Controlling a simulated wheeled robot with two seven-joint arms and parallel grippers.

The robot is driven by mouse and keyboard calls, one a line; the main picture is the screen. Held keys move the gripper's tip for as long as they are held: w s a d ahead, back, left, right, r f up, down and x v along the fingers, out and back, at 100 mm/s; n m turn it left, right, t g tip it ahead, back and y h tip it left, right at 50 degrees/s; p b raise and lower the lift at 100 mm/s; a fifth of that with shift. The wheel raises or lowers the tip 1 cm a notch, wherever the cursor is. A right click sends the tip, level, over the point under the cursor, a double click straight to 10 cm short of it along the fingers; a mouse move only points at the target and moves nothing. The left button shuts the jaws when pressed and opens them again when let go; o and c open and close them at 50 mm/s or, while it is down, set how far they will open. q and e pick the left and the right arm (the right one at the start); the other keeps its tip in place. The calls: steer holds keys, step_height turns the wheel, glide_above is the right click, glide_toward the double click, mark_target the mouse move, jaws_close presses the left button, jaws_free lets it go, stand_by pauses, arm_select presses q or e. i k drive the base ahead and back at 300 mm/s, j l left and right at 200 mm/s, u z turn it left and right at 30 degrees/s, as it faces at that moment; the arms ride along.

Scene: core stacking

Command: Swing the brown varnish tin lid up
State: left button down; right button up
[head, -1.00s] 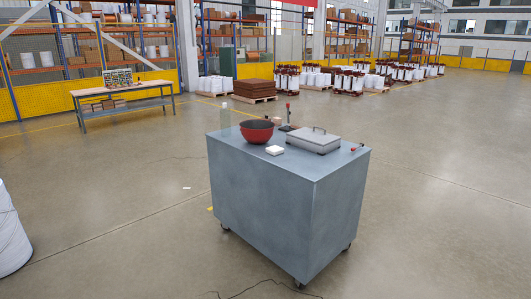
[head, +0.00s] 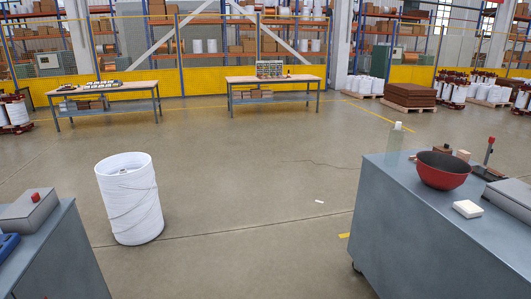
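I cannot make out a brown varnish tin or its lid for certain in the head view. A small brown object (head: 442,149) stands behind the red bowl on the right grey cabinet, partly hidden and too small to identify. Neither of my grippers is in view.
The right grey cabinet (head: 400,215) bears a red bowl (head: 443,177), a white block (head: 467,209), a clear bottle (head: 395,142) and a grey case (head: 512,197). Another grey cabinet (head: 65,260) bears a grey box (head: 27,216). A white drum (head: 130,200) stands between. Two workbenches stand behind.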

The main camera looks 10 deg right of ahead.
mark_target(446, 148)
steer(key=i+j+u, duration=0.1)
steer(key=i, duration=2.1)
steer(key=i+l+z, duration=0.2)
steer(key=i+z, duration=0.3)
steer(key=i, duration=0.2)
steer(key=i+z, duration=0.5)
steer(key=i, duration=0.2)
steer(key=i+j+z, duration=0.5)
steer(key=i, duration=0.15)
steer(key=i+z, duration=0.25)
steer(key=z, duration=0.2)
steer(key=i+z, duration=0.4)
steer(key=i+j+z, duration=0.1)
steer(key=z, duration=0.35)
steer(key=i+j+z, duration=0.2)
steer(key=j+z, duration=0.2)
steer(key=i+j+z, duration=0.2)
steer(key=z, duration=0.25)
steer(key=i+j+z, duration=0.2)
steer(key=z, duration=0.25)
steer(key=i+j+z, duration=0.15)
steer(key=j+z, duration=0.25)
steer(key=i+j+z, duration=0.15)
steer(key=j+z, duration=0.75)
steer(key=l, duration=0.3)
